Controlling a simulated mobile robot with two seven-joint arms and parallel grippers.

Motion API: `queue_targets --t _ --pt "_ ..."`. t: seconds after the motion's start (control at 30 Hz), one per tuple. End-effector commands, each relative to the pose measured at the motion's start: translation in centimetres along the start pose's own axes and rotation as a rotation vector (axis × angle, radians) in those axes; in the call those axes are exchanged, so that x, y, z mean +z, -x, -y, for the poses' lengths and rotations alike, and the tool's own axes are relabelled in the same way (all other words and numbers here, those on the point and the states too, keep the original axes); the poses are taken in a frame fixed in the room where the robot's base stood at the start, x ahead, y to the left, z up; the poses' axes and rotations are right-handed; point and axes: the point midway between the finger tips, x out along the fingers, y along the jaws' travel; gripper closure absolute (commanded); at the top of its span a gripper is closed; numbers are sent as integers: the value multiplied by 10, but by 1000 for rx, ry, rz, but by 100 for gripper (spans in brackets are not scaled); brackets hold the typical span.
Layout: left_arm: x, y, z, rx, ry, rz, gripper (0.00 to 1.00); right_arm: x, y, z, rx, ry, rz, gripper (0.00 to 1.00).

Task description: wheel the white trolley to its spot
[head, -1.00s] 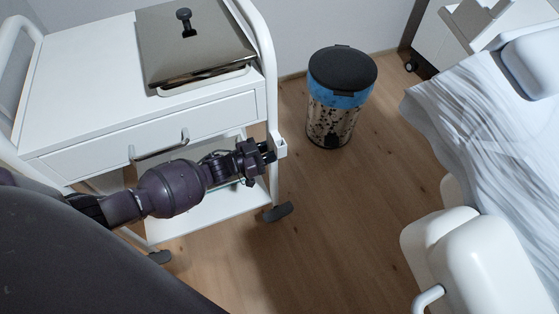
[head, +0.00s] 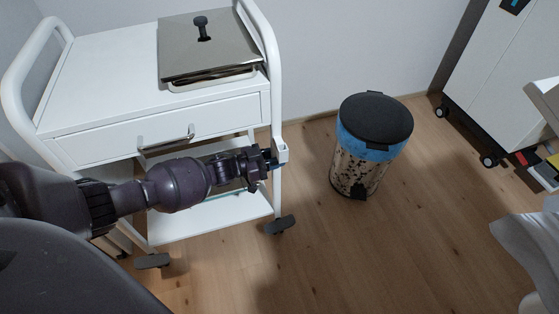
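The white trolley (head: 95,80) stands at the left of the head view, with tube side frames, one drawer with a bar handle, a lower shelf and dark-tipped castors. A steel lidded box (head: 208,50) sits on its top. My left gripper (head: 277,158) is at the trolley's right front post, at a small white bracket (head: 282,149). Its fingers are at the bracket, partly hidden by the wrist; whether they are shut on it is not clear. My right gripper is not in view.
A pedal bin (head: 368,145) with a black lid stands on the wood floor right of the trolley. A white wheeled cabinet (head: 505,65) is at the back right. A white sheet (head: 532,240) shows at the right edge. Floor between trolley and bin is clear.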

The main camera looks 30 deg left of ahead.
Motion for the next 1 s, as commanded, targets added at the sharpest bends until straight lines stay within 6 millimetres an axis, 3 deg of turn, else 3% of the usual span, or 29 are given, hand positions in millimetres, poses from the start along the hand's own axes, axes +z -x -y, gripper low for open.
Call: queue_targets --t 0.67,0.7,0.87,1.0 --pt "-1 1 17 -4 -1 2 100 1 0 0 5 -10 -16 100" --pt "-1 1 18 -5 -2 2 72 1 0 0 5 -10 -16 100" --pt "-1 1 17 -4 -2 2 48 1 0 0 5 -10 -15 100" --pt "0 0 16 -2 -1 1 48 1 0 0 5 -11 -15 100"
